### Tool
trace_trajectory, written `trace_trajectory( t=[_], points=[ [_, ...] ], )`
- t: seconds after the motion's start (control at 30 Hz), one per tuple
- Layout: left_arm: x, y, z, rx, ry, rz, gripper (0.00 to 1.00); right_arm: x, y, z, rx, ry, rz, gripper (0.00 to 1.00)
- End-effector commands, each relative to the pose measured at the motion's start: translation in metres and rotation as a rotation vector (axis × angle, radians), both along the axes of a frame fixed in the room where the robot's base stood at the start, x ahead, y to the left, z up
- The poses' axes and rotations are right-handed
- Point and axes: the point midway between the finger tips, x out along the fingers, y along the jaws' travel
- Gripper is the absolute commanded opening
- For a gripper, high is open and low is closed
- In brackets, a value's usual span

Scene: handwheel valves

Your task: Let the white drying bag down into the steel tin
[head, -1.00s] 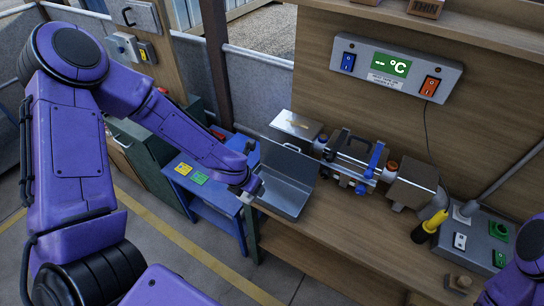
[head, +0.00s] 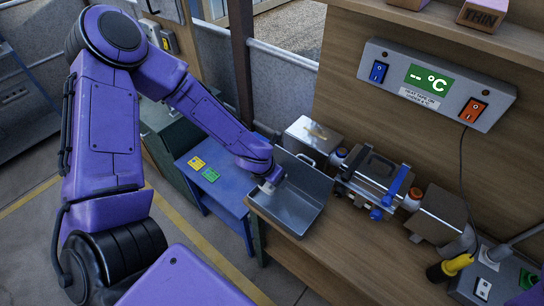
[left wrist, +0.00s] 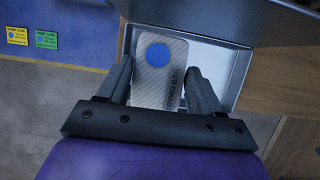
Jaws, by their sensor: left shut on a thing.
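The steel tin (head: 290,218) stands open on the bench's left end, its raised lid (head: 304,178) behind it. My left gripper (head: 268,186) is over the tin's left rear part in the head view. In the left wrist view my left gripper (left wrist: 158,85) is shut on the white drying bag (left wrist: 160,78), a pale striped packet with a blue dot and dark lettering. The tin (left wrist: 240,85) shows behind the bag, with its pale floor to the right. I cannot tell whether the bag touches the tin. My right gripper is out of view.
A blue stand (head: 218,190) with yellow and green cards is left of the bench. A steel box (head: 312,138) and a clamp-like device with blue handles (head: 375,180) stand behind and right of the tin. The bench front (head: 340,250) is clear.

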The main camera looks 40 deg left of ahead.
Motion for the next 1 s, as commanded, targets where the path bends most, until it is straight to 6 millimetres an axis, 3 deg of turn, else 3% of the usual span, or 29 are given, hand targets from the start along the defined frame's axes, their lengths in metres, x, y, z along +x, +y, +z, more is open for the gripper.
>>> trace_trajectory(
  t=[0.03, 0.5, 0.87, 0.9, 0.97, 1.0],
  points=[
    [0.0, 0.0, -0.012, -0.001, 0.0, 0.001, 0.28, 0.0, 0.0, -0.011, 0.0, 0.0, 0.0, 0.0],
    [-0.001, 0.001, -0.076, 0.0, 0.0, 0.003, 0.28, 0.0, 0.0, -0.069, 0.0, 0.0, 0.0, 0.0],
    [-0.001, 0.001, -0.08, 0.001, 0.0, 0.003, 0.28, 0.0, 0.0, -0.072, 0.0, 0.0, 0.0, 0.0],
    [-0.001, 0.001, -0.08, 0.0, 0.0, 0.002, 0.72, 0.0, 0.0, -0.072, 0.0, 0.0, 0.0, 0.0],
    [-0.001, 0.001, -0.08, 0.0, 0.0, 0.002, 0.91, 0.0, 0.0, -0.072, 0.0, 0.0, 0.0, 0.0],
    [-0.001, 0.001, -0.08, 0.0, 0.0, 0.002, 0.95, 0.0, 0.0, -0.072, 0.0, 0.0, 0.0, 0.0]
  ],
)
